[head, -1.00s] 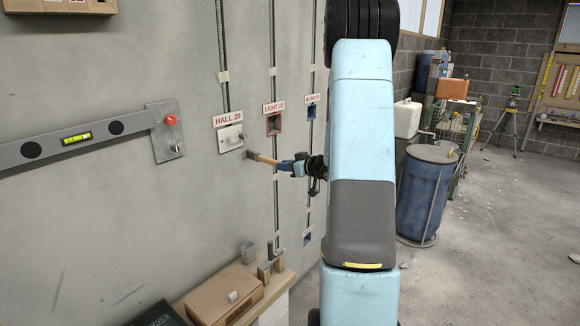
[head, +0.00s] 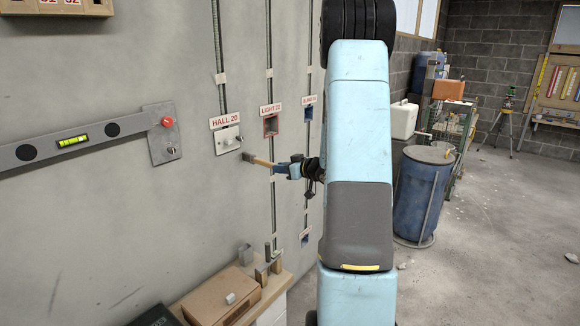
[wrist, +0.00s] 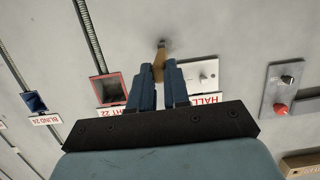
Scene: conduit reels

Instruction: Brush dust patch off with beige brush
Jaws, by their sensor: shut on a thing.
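My gripper (head: 291,168) is shut on the beige brush (head: 262,162), around its handle. The brush points left in the head view, and its head is at the wall just below and right of the HALL 20 switch plate (head: 228,139). I cannot tell whether the bristles touch the wall. In the wrist view, the brush (wrist: 159,68) sticks out between the fingers of my gripper (wrist: 158,82), beside the switch plate (wrist: 201,73). I cannot make out the dust patch in either view.
A spirit level (head: 80,142) and a plate with a red button (head: 162,135) are left. A bench with a cardboard box (head: 222,297) stands below.

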